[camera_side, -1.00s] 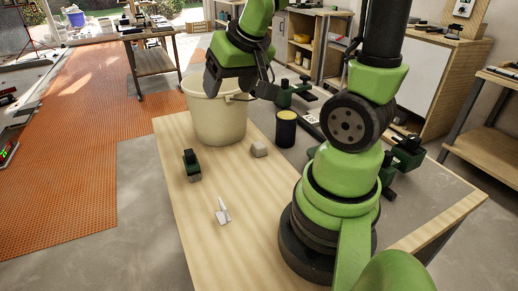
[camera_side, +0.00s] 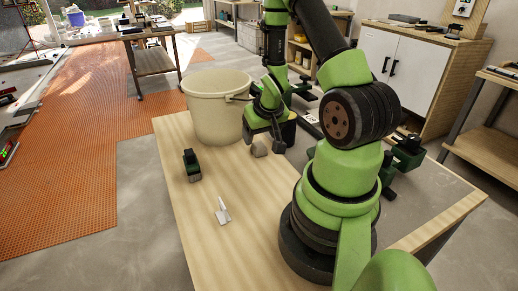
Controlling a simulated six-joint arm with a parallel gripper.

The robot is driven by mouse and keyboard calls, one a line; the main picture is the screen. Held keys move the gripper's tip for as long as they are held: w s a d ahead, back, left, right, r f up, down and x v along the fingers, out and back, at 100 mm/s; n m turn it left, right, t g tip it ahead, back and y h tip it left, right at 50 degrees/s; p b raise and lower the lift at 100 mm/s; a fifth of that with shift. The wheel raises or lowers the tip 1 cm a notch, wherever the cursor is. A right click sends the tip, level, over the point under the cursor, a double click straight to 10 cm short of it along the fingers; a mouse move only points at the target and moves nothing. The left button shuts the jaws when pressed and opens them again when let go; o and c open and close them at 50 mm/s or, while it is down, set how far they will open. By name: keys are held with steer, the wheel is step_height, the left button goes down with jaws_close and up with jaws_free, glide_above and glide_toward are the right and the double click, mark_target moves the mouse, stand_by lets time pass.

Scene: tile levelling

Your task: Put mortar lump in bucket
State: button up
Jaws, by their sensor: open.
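The mortar lump (camera_side: 259,149) is a small grey-beige block on the wooden table, to the right of the bucket's base. My gripper (camera_side: 264,143) points down at the lump, with its fingers around or just above it; I cannot tell whether they touch it. The gripper is open. The cream bucket (camera_side: 217,112) stands upright at the table's far end, left of my gripper. Its inside is mostly hidden from this angle.
A dark green and black tool (camera_side: 192,165) and a small grey-white trowel-like piece (camera_side: 223,211) lie on the table (camera_side: 185,222) nearer the camera. A black, yellow-topped can (camera_side: 288,130) stands behind my gripper, partly hidden. The table's front left is clear.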

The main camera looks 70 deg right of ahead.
mark_target(259, 144)
steer(key=shift+d+x, duration=0.15)
steer(key=shift+x, duration=1.2)
steer(key=shift+d+x, duration=0.15)
steer(key=shift+x, duration=1.25)
steer(key=shift+s, duration=0.2)
steer(key=shift+r, duration=0.1)
steer(key=c, duration=1.1)
